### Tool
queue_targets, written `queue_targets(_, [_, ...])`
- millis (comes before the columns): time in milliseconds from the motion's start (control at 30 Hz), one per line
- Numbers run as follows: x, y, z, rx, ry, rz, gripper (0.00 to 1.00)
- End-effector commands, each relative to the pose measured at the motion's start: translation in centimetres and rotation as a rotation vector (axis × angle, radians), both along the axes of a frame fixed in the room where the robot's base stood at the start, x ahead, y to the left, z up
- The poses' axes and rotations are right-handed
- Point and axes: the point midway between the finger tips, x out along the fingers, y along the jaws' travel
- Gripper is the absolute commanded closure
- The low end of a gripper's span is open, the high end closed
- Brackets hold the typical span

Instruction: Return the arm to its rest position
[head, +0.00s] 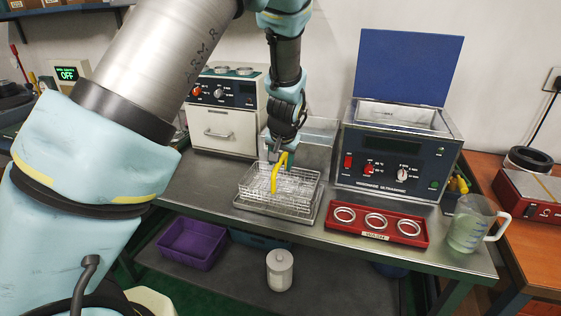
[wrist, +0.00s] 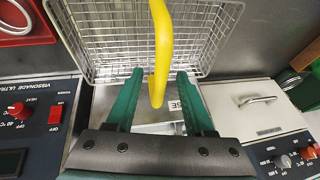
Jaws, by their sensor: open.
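My gripper (head: 281,158) is above the metal bench, pointing down at a wire basket (head: 262,191) with a yellow handle (head: 275,181). In the wrist view my gripper (wrist: 160,73) has its two green fingers apart, and the yellow handle (wrist: 161,40) runs between them. I cannot tell whether a finger touches it. The wire basket (wrist: 90,42) shows beyond the fingertips, and no rings are visible in the part I see. It stands on a metal tray on the bench.
An ultrasonic cleaner (head: 391,160) with its blue lid (head: 408,66) raised stands right of my gripper. A red tray (head: 335,233) with three rings and a jug (head: 466,226) are in front. A white oven (head: 221,128) stands behind left. A purple bin (head: 192,243) is below.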

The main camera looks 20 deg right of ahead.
Motion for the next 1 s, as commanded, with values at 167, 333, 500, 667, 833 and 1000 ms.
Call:
queue_targets(167, [0.0,0.0,0.9,-0.001,-0.001,0.000,0.47])
queue_targets(333, [0.0,0.0,2.4,-0.001,-0.001,0.000,0.47])
queue_targets(500, [0.0,0.0,3.9,-0.002,-0.001,0.001,0.47])
queue_targets(667, [0.0,0.0,5.3,-0.002,-0.001,0.001,0.47])
queue_targets(833, [0.0,0.0,6.7,-0.001,-0.001,0.000,0.47])
queue_targets(1000, [0.0,0.0,8.2,-0.001,-0.001,0.000,0.47])
